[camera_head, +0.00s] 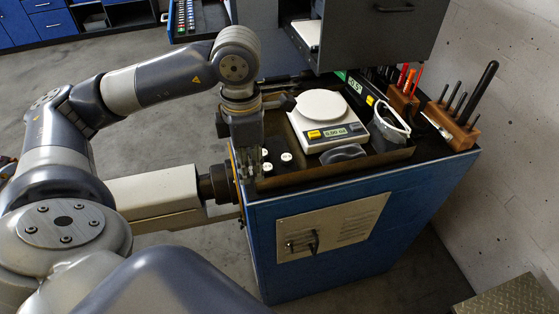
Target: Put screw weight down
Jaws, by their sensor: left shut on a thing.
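My left gripper (248,172) points down at the left end of the blue workbench, beside small dark screw weights with white tops. It is shut on a screw weight, which is mostly hidden between the fingers. One loose screw weight (286,157) stands just right of the gripper, and another (267,168) is close to the fingers. I cannot tell whether the held weight touches the surface. My right gripper is not in view.
Safety glasses (391,119) lie right of the scale, and a dark grey object (344,152) lies in front of it. Wooden tool holders (459,131) stand at the right. A grey cabinet (372,34) overhangs the back of the bench (400,196).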

